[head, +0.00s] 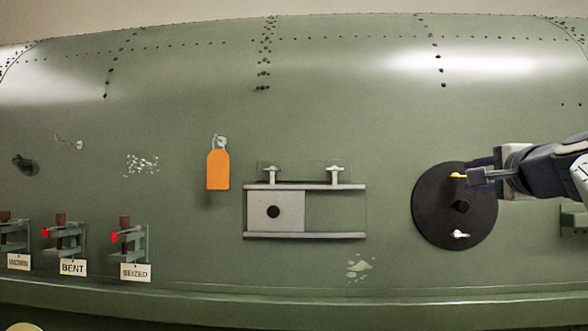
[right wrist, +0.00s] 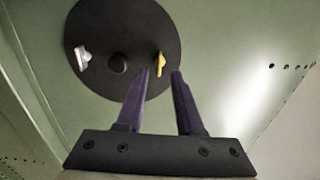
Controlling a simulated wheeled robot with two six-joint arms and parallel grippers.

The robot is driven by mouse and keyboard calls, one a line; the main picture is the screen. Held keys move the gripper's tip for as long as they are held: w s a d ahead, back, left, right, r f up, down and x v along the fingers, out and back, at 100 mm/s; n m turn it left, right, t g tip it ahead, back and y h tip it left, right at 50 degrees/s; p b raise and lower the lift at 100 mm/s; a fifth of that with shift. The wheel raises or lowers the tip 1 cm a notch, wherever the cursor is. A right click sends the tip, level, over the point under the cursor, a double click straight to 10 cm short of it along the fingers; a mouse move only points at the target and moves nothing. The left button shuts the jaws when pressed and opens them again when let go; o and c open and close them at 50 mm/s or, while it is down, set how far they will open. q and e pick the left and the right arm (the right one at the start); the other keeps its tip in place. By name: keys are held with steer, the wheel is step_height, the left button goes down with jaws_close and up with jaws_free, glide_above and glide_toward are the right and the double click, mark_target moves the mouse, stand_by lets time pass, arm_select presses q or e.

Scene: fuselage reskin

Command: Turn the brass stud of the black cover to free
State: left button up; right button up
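The round black cover (head: 440,222) is on the green fuselage skin at the right of the head view. It has a brass stud (head: 457,176) near its top, a black knob (head: 460,206) in the middle and a silver stud (head: 460,234) near its bottom. My right gripper (head: 472,176) reaches in from the right, close to the brass stud. In the right wrist view its two purple fingers (right wrist: 162,72) are apart. The brass stud (right wrist: 160,61) shows in the gap at their tips; I see no finger closed on it. My left gripper is not in view.
A grey railed panel (head: 284,212) with two silver studs sits mid-skin. An orange tag (head: 218,170) hangs left of it. Brackets labelled BENT (head: 72,268) and SEIZED (head: 135,272) stand at lower left. The skin between panel and cover is clear.

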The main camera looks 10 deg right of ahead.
mark_target(461, 176)
steer(key=shift+p+x, duration=0.6)
steer(key=shift+x, duration=1.3)
jaws_close()
